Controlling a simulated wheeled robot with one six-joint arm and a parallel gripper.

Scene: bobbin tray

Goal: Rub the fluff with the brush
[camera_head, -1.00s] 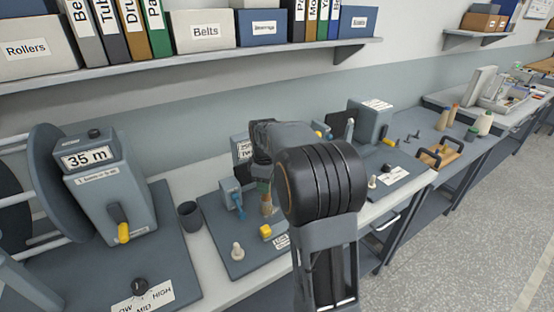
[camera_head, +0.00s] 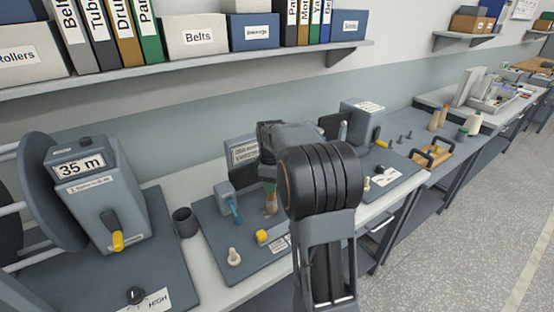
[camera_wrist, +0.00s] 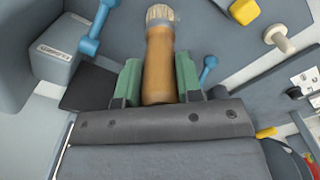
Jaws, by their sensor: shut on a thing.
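The brush (camera_wrist: 160,60) has a brown wooden handle and a pale bristle end at the top of the wrist view. My gripper (camera_wrist: 158,82) is shut on the handle with its two green fingers, one on each side. In the head view the brush (camera_head: 270,203) points down over the dark workstation plate, just right of a blue lever. My arm hides most of my gripper there. I cannot make out any fluff in either view, and I cannot tell whether the bristles touch anything.
On the plate (camera_head: 213,238) stand a grey block with a blue lever (camera_head: 234,210), a yellow block (camera_head: 262,236) and a cream knob (camera_head: 233,257). A dark cup (camera_head: 185,222) and a 35 m winding machine (camera_head: 100,205) stand left. A wooden tray (camera_head: 432,158) is farther right.

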